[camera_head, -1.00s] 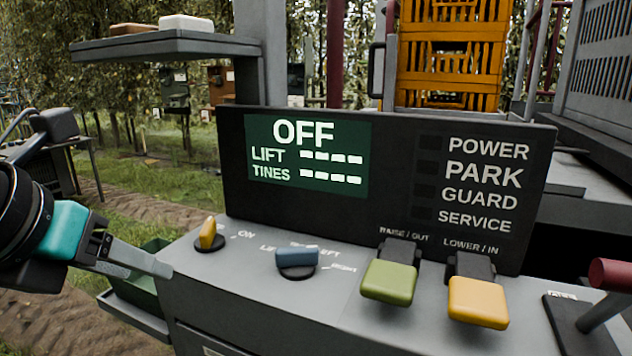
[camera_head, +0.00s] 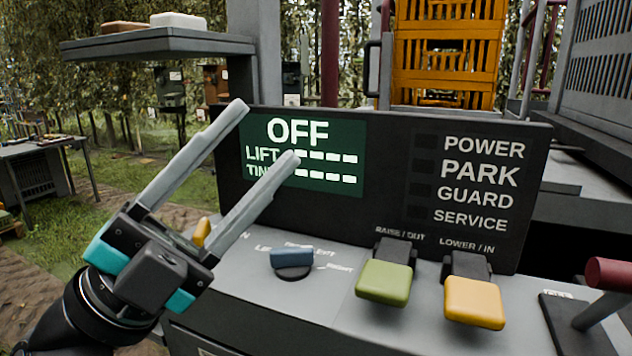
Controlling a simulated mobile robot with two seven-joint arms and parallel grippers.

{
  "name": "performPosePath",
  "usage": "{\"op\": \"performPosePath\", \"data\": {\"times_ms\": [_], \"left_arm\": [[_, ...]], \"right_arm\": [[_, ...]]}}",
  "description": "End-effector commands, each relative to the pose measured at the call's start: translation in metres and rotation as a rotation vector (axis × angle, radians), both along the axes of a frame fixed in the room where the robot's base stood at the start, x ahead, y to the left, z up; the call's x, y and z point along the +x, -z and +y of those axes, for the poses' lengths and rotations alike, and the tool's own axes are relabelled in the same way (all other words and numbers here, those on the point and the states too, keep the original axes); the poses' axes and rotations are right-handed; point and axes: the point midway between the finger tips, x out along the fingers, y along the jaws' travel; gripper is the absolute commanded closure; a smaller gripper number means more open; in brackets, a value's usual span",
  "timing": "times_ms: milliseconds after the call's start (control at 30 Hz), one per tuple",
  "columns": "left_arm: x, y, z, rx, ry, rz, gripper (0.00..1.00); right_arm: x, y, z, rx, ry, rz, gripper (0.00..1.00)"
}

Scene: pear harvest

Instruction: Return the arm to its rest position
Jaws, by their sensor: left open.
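My left gripper (camera_head: 270,130) is open and empty, with its two long grey fingers pointing up and to the right. It stands in front of the left part of the control panel, and one fingertip overlaps the green display (camera_head: 345,140). The display reads OFF, with dashes for LIFT and TINES. The yellow knob (camera_head: 201,232) is partly hidden behind the gripper. The blue knob (camera_head: 291,258) is just right of the gripper. My right gripper is not in view.
A green paddle (camera_head: 385,282) and a yellow paddle (camera_head: 474,302) are on the console. A red-handled lever (camera_head: 610,274) stands at the right. A grey shelf (camera_head: 150,45) overhangs at upper left. An orange crate (camera_head: 445,60) is behind. A table (camera_head: 40,150) stands far left.

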Motion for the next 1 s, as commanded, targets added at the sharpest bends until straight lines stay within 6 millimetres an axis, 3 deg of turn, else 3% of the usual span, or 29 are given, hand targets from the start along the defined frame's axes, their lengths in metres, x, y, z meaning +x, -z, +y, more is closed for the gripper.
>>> {"op": "performPosePath", "data": {"times_ms": [167,267,367,467,567,700,800,1000], "left_arm": [[0.057,0.037,0.056,-0.299,-0.191,0.328,0.45],[0.083,0.081,0.086,-0.423,-0.315,0.539,0.45],[0.098,0.140,0.112,-0.517,-0.444,0.769,0.45],[0.099,0.208,0.130,-0.577,-0.570,1.016,0.45],[0.083,0.280,0.141,-0.605,-0.689,1.276,0.45],[0.036,0.371,0.140,-0.585,-0.821,1.637,0.45],[-0.003,0.417,0.134,-0.547,-0.881,1.857,0.45],[-0.084,0.474,0.114,-0.434,-0.939,2.226,0.45]], "right_arm": [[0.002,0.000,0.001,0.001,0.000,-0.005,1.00],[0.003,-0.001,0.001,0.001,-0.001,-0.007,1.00],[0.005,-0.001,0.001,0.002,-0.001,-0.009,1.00],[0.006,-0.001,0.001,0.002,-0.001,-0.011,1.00],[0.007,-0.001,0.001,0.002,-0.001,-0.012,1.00],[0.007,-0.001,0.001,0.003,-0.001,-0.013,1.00],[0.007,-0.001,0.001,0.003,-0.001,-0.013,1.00],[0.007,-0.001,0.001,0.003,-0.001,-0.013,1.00]]}}
